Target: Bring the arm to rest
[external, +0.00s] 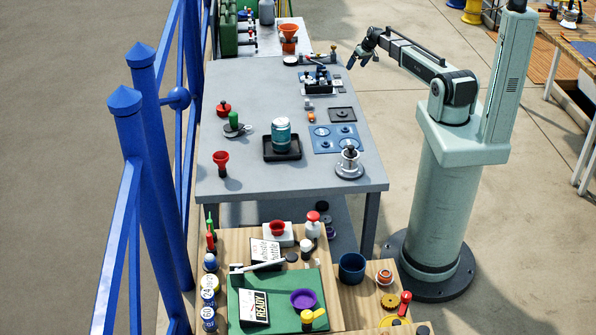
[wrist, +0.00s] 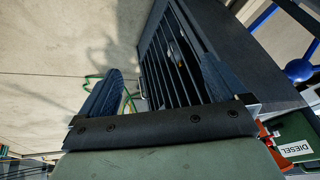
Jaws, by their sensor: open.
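My gripper (external: 361,58) is in the external view near the far right edge of the grey table (external: 240,83), raised and pointing down-left. Its jaws are apart and nothing shows between them. In the wrist view my gripper (wrist: 160,90) shows two dark blue fingers spread wide, with a slatted dark panel, a green cord and pale floor beyond them. My arm reaches out from its pedestal at the right of the table, with the forearm above the floor.
A black device (external: 318,82) stands on the table close to my gripper. A teal jar (external: 281,135) sits on a black tray (external: 268,156). A blue railing (external: 137,150) runs along the left. A wooden bench (external: 337,300) with several items is in front. Floor between table and pedestal is clear.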

